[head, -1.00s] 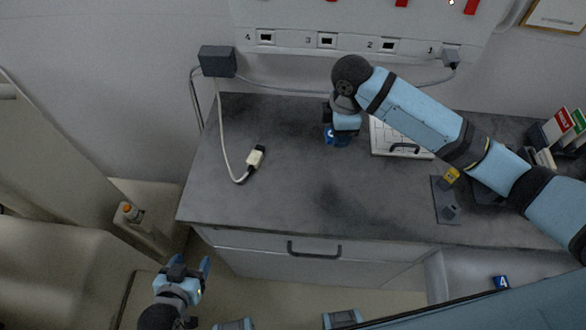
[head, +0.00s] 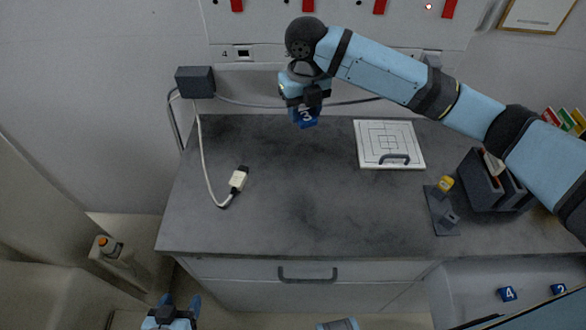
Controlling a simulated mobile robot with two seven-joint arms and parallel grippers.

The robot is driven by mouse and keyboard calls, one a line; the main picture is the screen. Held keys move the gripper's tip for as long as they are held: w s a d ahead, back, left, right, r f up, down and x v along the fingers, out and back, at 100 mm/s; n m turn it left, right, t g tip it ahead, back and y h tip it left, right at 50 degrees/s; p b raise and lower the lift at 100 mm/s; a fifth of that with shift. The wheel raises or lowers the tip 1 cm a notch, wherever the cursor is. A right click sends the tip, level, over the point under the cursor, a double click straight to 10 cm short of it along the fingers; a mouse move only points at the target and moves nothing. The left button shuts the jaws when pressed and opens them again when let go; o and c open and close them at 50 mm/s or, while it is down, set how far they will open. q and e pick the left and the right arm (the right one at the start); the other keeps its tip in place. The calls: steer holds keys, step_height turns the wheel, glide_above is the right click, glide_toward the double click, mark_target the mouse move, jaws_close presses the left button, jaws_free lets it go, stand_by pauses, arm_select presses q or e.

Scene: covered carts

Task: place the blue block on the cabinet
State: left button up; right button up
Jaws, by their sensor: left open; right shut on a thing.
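A blue block (head: 306,118) marked 3 is held in my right gripper (head: 304,102), which points down over the back of the dark grey top of the cabinet (head: 290,225). The fingers partly cover the block. I cannot tell how high it is above the top. The cabinet has a white front with a drawer handle. My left gripper (head: 181,304) is open and empty in front of the cabinet, at the bottom left, partly cut off by the frame. Two more blue blocks, marked 4 (head: 508,294) and 2 (head: 558,289), lie on a lower pale surface at the right.
On the cabinet top are a white panel with a handle (head: 390,146), a cable plug (head: 238,180), a small grey stand with a yellow piece (head: 445,184) and a dark holder (head: 484,182). The middle and front left of the top are clear. A wall panel is behind.

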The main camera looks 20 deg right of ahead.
mark_target(302, 165)
step_height(302, 165, down, 17)
steer(key=shift+r, duration=0.15)
steer(key=shift+f, duration=0.2)
steer(key=o, duration=0.9)
steer(key=shift+r, duration=0.15)
step_height(302, 165, up, 12)
steer(key=shift+r, duration=0.1)
stand_by(0.3)
